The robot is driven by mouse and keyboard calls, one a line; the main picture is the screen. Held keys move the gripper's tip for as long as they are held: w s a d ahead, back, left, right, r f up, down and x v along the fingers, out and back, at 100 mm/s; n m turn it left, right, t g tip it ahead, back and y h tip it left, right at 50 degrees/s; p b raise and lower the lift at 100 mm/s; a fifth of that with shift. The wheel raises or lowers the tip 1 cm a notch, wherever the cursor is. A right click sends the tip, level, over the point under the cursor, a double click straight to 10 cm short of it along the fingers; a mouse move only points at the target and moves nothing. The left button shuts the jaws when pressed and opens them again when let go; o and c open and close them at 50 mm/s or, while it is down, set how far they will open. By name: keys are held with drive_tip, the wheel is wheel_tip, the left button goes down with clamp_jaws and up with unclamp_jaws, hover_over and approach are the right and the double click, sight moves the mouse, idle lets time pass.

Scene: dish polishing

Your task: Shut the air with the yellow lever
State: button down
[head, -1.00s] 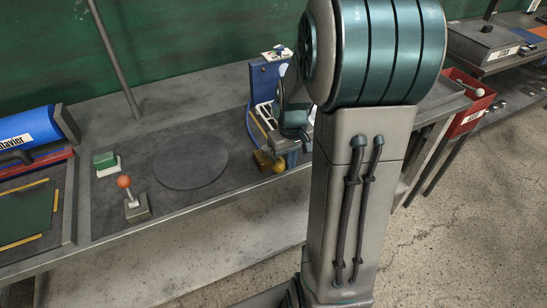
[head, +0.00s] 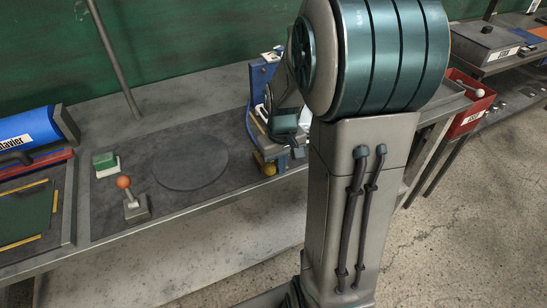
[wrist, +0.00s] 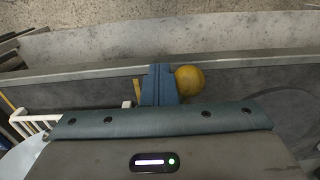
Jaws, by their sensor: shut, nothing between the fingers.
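The yellow lever shows mainly as its round yellow knob (head: 269,169), low at the front of the blue stand (head: 259,75) near the bench's front edge. In the wrist view the knob (wrist: 190,80) sits just right of my fingers, touching or nearly touching them. My gripper (wrist: 160,85) is shut and empty, with its fingers together beside the knob, not around it. In the head view my gripper (head: 297,153) is right of the knob, partly hidden by my arm. The lever's shaft and the valve are mostly hidden.
A round grey disc (head: 191,162) lies on the dark mat left of the stand. A white rack (wrist: 32,122) is close to my gripper's left in the wrist view.

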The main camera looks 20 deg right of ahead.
drive_tip(key=shift+s+a, duration=0.1)
drive_tip(key=shift+a, duration=1.3)
